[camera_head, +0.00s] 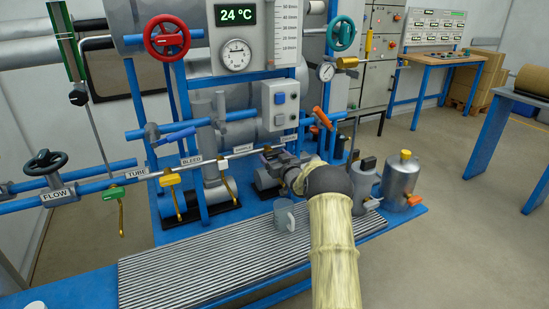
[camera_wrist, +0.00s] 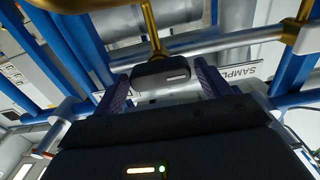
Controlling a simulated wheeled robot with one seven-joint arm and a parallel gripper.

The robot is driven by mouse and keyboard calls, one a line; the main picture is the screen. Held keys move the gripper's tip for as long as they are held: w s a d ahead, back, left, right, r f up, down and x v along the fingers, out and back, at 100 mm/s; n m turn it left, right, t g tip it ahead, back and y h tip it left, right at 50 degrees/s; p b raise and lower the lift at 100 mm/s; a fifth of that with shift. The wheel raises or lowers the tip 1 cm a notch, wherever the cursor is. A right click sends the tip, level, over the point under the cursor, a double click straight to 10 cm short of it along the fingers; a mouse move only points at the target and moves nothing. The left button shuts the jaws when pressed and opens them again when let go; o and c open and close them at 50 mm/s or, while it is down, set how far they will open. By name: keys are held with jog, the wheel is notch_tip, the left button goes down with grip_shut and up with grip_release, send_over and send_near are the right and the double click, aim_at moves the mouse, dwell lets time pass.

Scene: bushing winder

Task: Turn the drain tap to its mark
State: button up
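The DRAIN label (camera_head: 288,139) is on the pipe in the head view, right of the SAMPLE label (camera_head: 243,148). My gripper (camera_head: 272,158) is just below and left of it, and with my arm it hides the tap there. In the wrist view, the two dark fingers of my gripper (camera_wrist: 164,85) stand apart. A dark grey block (camera_wrist: 160,72) lies between them, below a brass stem (camera_wrist: 151,28), and seems to be the tap's handle. I cannot tell whether the fingers press on it.
A grey mug (camera_head: 284,221) stands on the ribbed tray (camera_head: 190,268) just below my gripper. Grey canisters (camera_head: 399,180) stand right of my arm. The yellow-handled BLEED tap (camera_head: 172,180) and blue pipes lie to the left.

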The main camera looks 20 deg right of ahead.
jog(key=c, duration=0.7)
jog(key=shift+f+n+b, duration=0.1)
jog(key=shift+n+b, duration=0.2)
jog(key=shift+b, duration=0.1)
jog(key=n+b, duration=0.2)
jog(key=shift+f+b, duration=0.15)
jog(key=shift+b, duration=0.15)
jog(key=n+b, duration=0.4)
jog(key=shift+a+n, duration=0.1)
jog(key=shift+n, duration=0.2)
jog(key=n+b, duration=0.6)
jog(key=shift+f, duration=0.1)
jog(key=n+b, duration=0.3)
jog(key=n, duration=0.1)
jog(key=shift+n+b, duration=0.3)
